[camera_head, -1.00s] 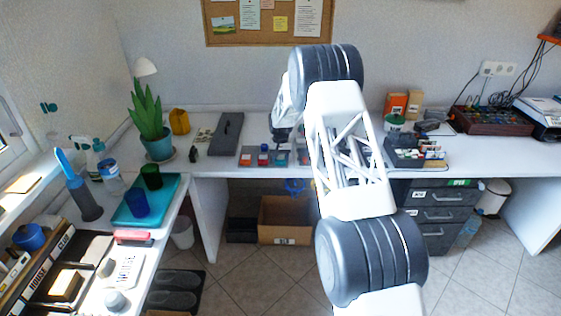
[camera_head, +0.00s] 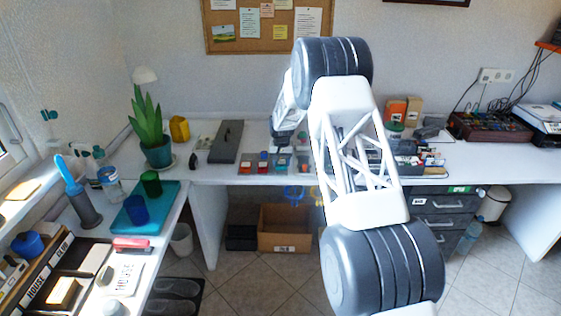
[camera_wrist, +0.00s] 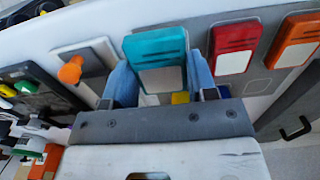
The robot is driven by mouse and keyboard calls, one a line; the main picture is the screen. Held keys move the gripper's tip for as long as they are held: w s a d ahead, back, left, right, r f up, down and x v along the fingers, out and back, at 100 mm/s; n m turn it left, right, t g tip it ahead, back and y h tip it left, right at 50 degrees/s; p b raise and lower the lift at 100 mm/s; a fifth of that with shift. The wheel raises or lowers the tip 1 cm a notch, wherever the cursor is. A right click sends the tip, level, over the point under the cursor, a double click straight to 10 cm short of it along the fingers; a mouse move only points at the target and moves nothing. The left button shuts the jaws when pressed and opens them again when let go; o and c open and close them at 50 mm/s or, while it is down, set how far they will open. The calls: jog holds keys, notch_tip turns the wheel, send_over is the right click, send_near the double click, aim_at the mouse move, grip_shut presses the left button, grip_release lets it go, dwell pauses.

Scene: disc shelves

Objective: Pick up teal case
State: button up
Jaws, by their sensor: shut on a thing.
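The teal case (camera_wrist: 156,46) shows in the wrist view with a white label on its lower face. My gripper (camera_wrist: 160,82) has its two blue-grey fingers on either side of the case and is shut on it. In the wrist view, a red case (camera_wrist: 237,38) and an orange case (camera_wrist: 294,40) lie to the right of the teal case, apart from it. In the head view, my arm covers part of the desk, and the grip on the teal case cannot be made out there.
An orange knob (camera_wrist: 71,72) on a pale plate stands left of my gripper in the wrist view. A dark board with a handle (camera_wrist: 296,128) is at the right. In the head view, a plant (camera_head: 152,130) stands at the desk corner.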

jog(key=s+d+r, duration=0.1)
jog(key=s+d, duration=0.1)
jog(key=s, duration=1.1)
jog(key=shift+d, duration=0.15)
jog(key=shift+r, duration=0.1)
jog(key=shift+d, duration=0.15)
